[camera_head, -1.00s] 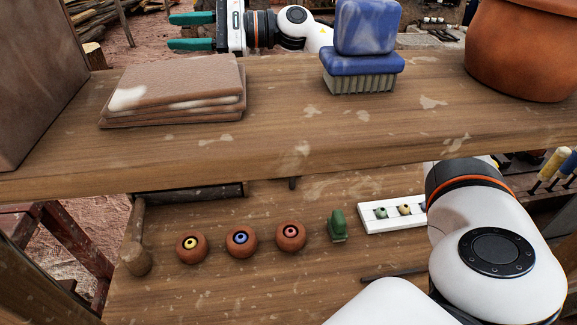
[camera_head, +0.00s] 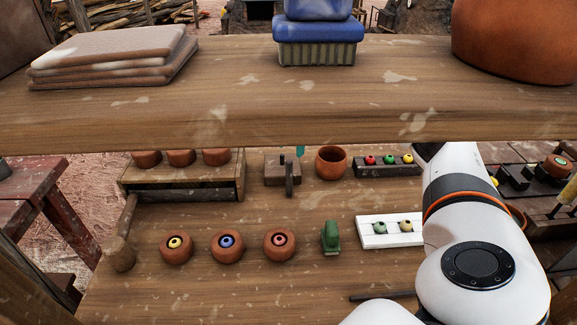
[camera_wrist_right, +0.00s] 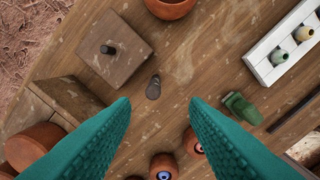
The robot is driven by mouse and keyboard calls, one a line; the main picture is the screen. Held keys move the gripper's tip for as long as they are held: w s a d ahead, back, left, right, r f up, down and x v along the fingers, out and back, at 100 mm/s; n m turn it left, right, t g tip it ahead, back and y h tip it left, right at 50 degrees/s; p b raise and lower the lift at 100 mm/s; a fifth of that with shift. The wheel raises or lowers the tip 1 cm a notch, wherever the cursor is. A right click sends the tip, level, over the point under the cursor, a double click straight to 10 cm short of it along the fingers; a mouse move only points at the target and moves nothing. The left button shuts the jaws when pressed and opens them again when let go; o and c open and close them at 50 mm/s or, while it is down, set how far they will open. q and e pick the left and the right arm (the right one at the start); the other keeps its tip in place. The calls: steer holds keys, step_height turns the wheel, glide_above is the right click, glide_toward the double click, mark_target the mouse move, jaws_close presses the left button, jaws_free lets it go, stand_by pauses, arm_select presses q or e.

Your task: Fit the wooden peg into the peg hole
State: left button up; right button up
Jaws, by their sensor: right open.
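The dark wooden peg (camera_head: 289,180) stands on the lower wooden table, in front of a square wooden block (camera_head: 271,172). In the right wrist view the peg (camera_wrist_right: 153,87) is apart from the block (camera_wrist_right: 121,62). A small dark spot in the block's top looks like the peg hole (camera_wrist_right: 108,49). My right gripper (camera_wrist_right: 160,104) is open and empty above the table, its green fingertips either side of the peg's near end in that picture. In the head view only a green fingertip (camera_head: 300,150) shows below the shelf. My left gripper is not in view.
An upper shelf (camera_head: 230,122) hides much behind it. Orange pots with coloured centres (camera_head: 228,247), a green object (camera_head: 330,237), a white tray (camera_head: 379,242), a dark rack (camera_head: 361,170) and a brown pot (camera_head: 331,162) surround the peg.

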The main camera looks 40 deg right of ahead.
mark_target(289, 161)
step_height(289, 161, down, 3)
steer(key=shift+f, duration=0.1)
steer(key=f, duration=0.5)
steer(key=shift+w+d, duration=0.1)
steer(key=shift+w, duration=0.25)
jaws_close()
